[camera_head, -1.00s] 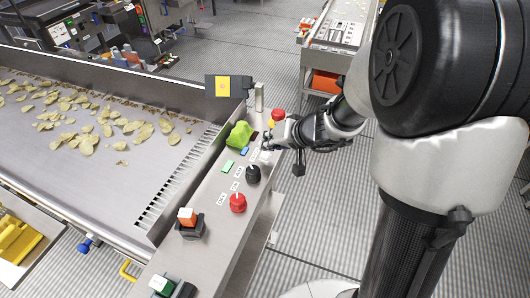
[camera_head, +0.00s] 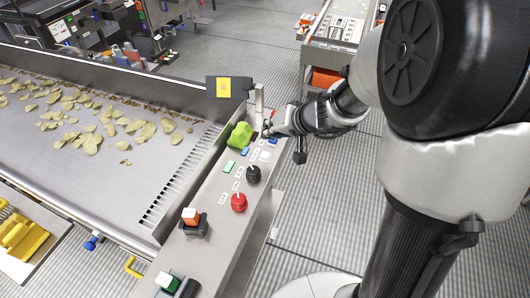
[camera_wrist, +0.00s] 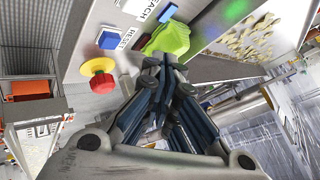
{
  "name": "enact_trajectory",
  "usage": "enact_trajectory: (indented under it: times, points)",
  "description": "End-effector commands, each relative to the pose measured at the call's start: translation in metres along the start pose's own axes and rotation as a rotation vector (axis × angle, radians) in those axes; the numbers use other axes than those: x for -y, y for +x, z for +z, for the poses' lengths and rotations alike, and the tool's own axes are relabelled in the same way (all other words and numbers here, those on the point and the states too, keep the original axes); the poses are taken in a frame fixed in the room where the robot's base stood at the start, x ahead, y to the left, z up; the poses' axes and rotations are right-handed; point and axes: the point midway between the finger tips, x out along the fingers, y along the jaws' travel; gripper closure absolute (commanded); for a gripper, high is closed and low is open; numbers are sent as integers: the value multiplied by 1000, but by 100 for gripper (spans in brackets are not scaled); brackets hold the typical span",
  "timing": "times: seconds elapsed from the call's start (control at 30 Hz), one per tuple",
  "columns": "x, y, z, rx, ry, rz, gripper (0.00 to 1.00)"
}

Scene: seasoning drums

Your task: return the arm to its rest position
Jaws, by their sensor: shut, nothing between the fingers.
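My gripper (camera_head: 270,130) is over the far end of the steel control panel (camera_head: 212,222), beside a lime-green object (camera_head: 240,135). In the wrist view its dark fingers (camera_wrist: 162,64) are together with nothing between them, and their tips overlap the lower edge of the lime-green object (camera_wrist: 170,38). Whether they touch it I cannot tell. My arm reaches in from the right of the head view, bent at the elbow.
A red mushroom button on yellow (camera_wrist: 100,76) and a blue button (camera_wrist: 108,40) marked RESET lie close beside the fingers. Black (camera_head: 253,175) and red (camera_head: 239,202) knobs stand nearer on the panel.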

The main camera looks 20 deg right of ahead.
Motion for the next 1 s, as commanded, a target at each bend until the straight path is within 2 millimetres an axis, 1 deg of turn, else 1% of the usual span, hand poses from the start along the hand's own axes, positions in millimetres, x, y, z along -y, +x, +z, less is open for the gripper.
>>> enact_trajectory:
  times: [0.57,0.67,0.77,0.83,0.87,0.9,0.97,1.0]
  points:
    - [0,0,0,0,0,0,100]
    - [4,-2,1,3,-7,-5,100]
    - [23,-16,7,22,-38,-27,100]
    - [46,-34,19,53,-78,-49,100]
    - [57,-44,26,71,-97,-57,100]
    - [70,-58,38,98,-126,-64,100]
    - [87,-81,59,145,-170,-61,100]
    - [94,-96,74,177,-197,-50,100]
